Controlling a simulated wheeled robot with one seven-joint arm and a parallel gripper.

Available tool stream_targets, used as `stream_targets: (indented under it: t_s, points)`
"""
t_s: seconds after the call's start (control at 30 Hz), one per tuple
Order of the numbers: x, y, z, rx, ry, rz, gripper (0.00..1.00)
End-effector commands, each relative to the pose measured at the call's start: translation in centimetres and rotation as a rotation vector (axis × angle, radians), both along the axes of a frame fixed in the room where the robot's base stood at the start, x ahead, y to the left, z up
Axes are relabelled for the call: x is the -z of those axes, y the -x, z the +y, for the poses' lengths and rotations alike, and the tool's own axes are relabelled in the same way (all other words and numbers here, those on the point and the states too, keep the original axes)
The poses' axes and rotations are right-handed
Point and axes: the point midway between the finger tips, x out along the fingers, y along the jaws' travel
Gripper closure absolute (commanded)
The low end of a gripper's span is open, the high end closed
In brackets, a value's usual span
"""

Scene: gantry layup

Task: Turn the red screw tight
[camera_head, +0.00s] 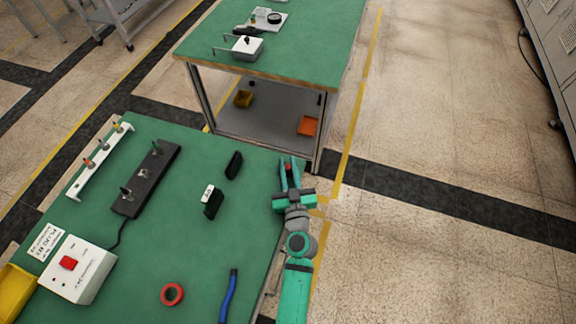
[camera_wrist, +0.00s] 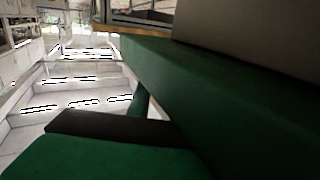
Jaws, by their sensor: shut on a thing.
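My gripper (camera_head: 289,172) is at the right edge of the near green table (camera_head: 225,255), close to its far right corner, with its two teal fingers pointing away from me. The fingers are shut on a small red thing (camera_head: 289,166), which looks like the red screw. Only a little of it shows between the fingers, so its thread and seat are hidden. In the wrist view, large dark green and black surfaces fill the near part, and no screw can be made out there.
A white rail (camera_head: 98,158) with several small knobs, a black strip (camera_head: 146,181), two black blocks, a white box with a red button (camera_head: 78,270), a red ring (camera_head: 172,294) and a blue-handled tool (camera_head: 229,296) lie on the table. Another green table (camera_head: 310,50) stands beyond. Floor to the right is clear.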

Motion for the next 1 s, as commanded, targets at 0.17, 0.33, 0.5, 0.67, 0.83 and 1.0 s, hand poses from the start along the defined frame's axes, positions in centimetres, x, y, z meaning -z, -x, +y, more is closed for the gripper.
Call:
stream_targets:
  t_s: [0.17, 0.33, 0.5, 0.67, 0.83, 1.0]
  points:
    - [0.1, 0.0, -0.1, 0.002, 0.0, 0.002, 0.72]
    - [0.1, 0.0, -0.1, 0.001, 0.0, 0.001, 0.63]
    - [0.1, 0.1, -0.1, 0.0, 0.0, 0.001, 0.63]
    - [0.1, 1.1, -0.2, 0.0, -0.001, 0.002, 0.63]
    - [0.2, 3.7, -0.5, -0.001, 0.0, 0.004, 0.63]
    - [0.2, 6.7, -1.0, -0.001, -0.001, 0.004, 0.63]
